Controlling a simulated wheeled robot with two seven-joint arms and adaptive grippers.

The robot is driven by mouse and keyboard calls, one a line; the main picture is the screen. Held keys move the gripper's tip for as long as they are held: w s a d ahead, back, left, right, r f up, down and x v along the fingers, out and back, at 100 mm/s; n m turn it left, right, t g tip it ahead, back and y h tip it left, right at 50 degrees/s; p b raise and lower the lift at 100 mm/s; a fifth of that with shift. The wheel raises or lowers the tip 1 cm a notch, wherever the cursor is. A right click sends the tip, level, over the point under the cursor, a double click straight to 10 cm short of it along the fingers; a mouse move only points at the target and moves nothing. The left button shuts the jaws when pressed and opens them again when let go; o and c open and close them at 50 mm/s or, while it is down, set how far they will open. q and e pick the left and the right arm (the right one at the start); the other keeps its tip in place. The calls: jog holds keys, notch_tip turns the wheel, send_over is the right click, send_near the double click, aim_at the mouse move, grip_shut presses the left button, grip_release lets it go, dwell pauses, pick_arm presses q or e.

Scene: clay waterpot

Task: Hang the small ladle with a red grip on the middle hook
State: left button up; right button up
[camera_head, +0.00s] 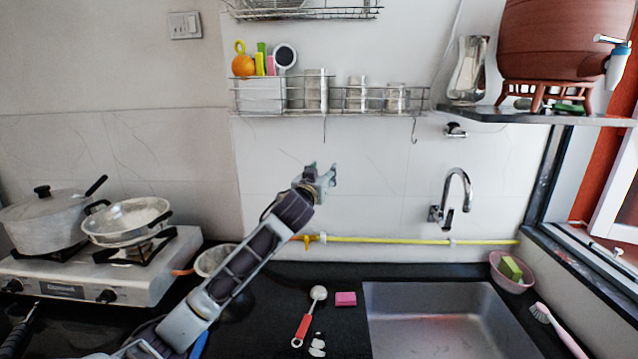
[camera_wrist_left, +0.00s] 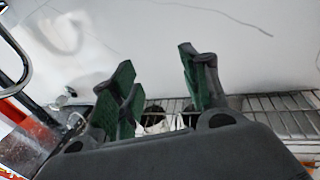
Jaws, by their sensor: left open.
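The small ladle (camera_head: 303,327) lies on the black counter left of the sink, its red grip toward the front and its round bowl toward the wall. The middle hook (camera_head: 324,130) hangs empty below the wire rack (camera_head: 345,110). My left gripper (camera_head: 322,174) is open and empty, raised in front of the wall, below the middle hook in the picture and well above the ladle. Its spread fingers also show in the left wrist view (camera_wrist_left: 157,88), with nothing between them. My right gripper is out of view.
A pink sponge (camera_head: 345,299) lies beside the ladle, left of the sink (camera_head: 440,330). A stove (camera_head: 100,270) with a pot (camera_head: 45,218) and a pan (camera_head: 127,220) stands at left. A yellow pipe (camera_head: 400,240) runs along the wall. Another hook (camera_head: 414,130) hangs farther right.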

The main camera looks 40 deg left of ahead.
pick_arm(q)
jog(key=v, duration=1.1)
jog(key=shift+s+d, duration=0.2)
jog(key=shift+s, duration=0.2)
dwell(0.4)
jog(key=shift+r, duration=0.15)
